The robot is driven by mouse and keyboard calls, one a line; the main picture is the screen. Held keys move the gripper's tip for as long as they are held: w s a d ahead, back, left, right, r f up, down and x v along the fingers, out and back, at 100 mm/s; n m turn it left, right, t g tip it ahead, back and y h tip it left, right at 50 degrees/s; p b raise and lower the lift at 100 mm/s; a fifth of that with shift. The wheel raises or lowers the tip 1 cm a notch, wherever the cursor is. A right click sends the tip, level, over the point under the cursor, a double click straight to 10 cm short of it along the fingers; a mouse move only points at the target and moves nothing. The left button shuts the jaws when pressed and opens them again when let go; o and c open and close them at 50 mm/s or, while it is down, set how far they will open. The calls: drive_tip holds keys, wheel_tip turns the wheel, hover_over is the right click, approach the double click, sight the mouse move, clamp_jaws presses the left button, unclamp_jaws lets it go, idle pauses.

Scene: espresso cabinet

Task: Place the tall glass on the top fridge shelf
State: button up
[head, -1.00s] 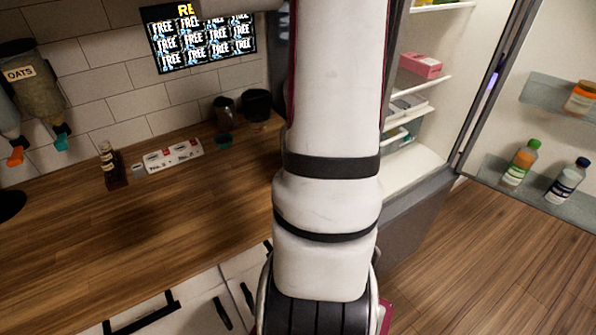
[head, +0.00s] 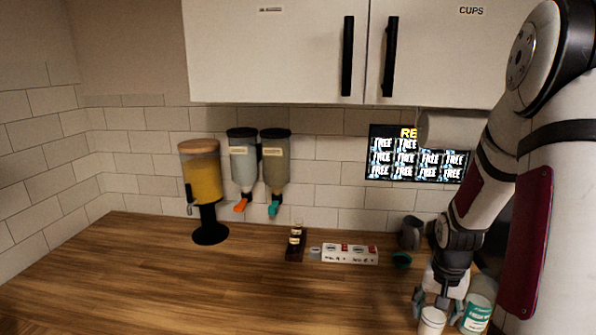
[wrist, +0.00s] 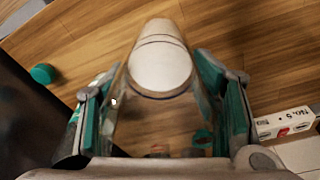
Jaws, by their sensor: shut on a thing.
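My gripper (head: 440,306) is low at the right of the head view, over the wooden counter. In the wrist view its teal-padded fingers (wrist: 160,110) are closed on both sides of a tall, clear glass (wrist: 160,65). The glass has a whitish far part with a thin dark ring. Its whitish part also shows at the bottom of the head view (head: 432,321), between the fingertips. Whether its base touches the counter cannot be told. The fridge and its top shelf are out of the current head view.
A white jar with a green label (head: 478,313) stands close right of my gripper. The counter's left (head: 150,285) is mostly clear.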

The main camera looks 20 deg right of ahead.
drive_tip(key=w+a+f+n, duration=0.1)
drive_tip(key=w+a+n, duration=0.5)
drive_tip(key=w+a, duration=0.85)
drive_tip(key=w+a+n, duration=0.2)
drive_tip(key=w+a, duration=0.3)
drive_tip(key=a, duration=0.3)
drive_tip(key=w+a+f+n+y, duration=0.1)
drive_tip(key=w+a+n, duration=0.2)
drive_tip(key=a, duration=0.6)
drive_tip(key=shift+w+t, duration=0.4)
drive_tip(key=shift+w, duration=0.6)
drive_tip(key=shift+d, duration=0.1)
